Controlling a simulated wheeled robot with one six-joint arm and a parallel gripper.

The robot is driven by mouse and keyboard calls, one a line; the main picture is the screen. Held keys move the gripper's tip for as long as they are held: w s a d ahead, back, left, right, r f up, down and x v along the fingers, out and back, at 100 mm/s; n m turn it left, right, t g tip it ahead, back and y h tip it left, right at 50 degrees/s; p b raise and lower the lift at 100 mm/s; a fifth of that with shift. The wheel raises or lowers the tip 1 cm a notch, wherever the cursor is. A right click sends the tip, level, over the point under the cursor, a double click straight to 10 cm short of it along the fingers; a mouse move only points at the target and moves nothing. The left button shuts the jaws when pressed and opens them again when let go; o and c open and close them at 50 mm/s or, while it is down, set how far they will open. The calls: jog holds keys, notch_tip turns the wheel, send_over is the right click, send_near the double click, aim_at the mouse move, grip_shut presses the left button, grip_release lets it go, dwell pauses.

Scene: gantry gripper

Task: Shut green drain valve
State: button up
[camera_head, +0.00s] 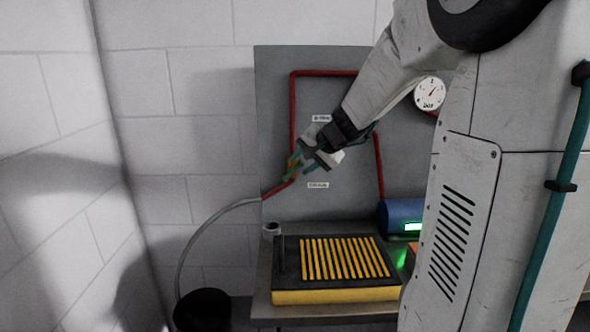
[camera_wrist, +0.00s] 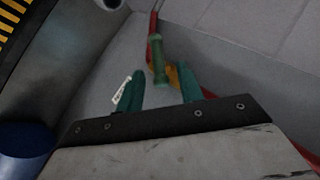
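The green drain valve handle (camera_head: 291,164) is on the red pipe at the left of the grey panel, by an orange valve body. In the wrist view the green handle (camera_wrist: 158,62) stands out from the orange body (camera_wrist: 173,75). My gripper (camera_head: 303,163) is at the valve, pointing left and down. Its teal fingers also show in the wrist view (camera_wrist: 161,76), spread apart with the handle's near end seen between the tips. I see a gap on both sides of the handle. Whether a finger touches the orange body cannot be told.
The grey panel (camera_head: 275,100) carries red pipe (camera_head: 293,105), a round gauge (camera_head: 430,93) and small white labels. A grey hose (camera_head: 203,228) runs down to a black bucket (camera_head: 203,311). Below stands a table with a yellow-slatted black box (camera_head: 335,296) and a blue cylinder (camera_head: 398,216).

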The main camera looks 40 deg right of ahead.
aim_at(297, 170)
jog(key=x, duration=0.4)
jog(key=shift+a, duration=0.1)
grip_shut()
dwell(0.8)
jog(key=m+t+y, duration=0.1)
jog(key=t+y, duration=0.2)
jog(key=shift+s+d+f+m, duration=0.15)
jog(key=shift+d+f+m, duration=0.05)
jog(key=shift+m, duration=0.2)
jog(key=t+y, duration=0.1)
jog(key=m+t+y, duration=0.1)
jog(key=t, duration=0.1)
jog(key=shift+f+m, duration=0.2)
jog(key=shift+m, duration=0.1)
dwell(0.3)
